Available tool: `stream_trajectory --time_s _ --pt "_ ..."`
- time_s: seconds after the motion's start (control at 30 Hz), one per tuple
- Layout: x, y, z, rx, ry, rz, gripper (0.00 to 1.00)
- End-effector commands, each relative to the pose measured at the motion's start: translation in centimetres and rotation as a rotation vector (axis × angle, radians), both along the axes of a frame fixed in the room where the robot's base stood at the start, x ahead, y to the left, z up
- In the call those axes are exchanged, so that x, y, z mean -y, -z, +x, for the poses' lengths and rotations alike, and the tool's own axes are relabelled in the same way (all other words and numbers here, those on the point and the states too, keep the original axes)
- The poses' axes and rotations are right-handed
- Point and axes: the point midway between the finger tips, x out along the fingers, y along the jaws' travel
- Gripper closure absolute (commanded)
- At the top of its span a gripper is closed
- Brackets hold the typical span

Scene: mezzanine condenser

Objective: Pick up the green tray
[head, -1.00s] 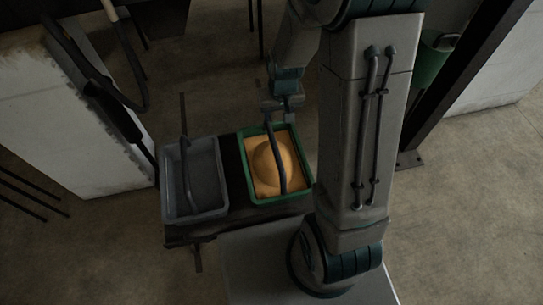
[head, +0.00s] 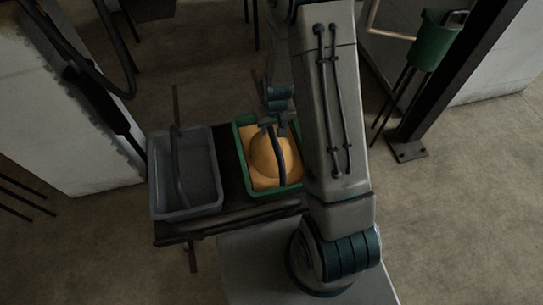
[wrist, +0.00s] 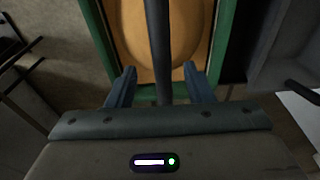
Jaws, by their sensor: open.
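The green tray (head: 241,155) stands on a dark stand in the head view, holding a tan, rounded load (head: 263,158). A dark bar-like handle (head: 279,168) arches over the load. My gripper (head: 272,123) is over the tray's far end. In the wrist view, the tray's green wall (wrist: 227,40) frames the load. My gripper (wrist: 160,69) is open there, with one finger on each side of the dark handle (wrist: 158,35). The fingers look apart from the handle. The tray's far end is partly hidden by my gripper.
A grey tray (head: 212,160) with a similar dark handle stands close to the left on the same stand. A green bucket (head: 431,40) is at the upper right beside a dark post (head: 440,90). A pale block (head: 70,140) with dark hoses stands at the left.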

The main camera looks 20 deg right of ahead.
Motion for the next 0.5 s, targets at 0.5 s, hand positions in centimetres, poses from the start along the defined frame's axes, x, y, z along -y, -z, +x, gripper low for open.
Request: stream_trajectory --time_s 0.5 --pt "-0.2 5.0 0.6 0.0 0.0 0.0 0.53"
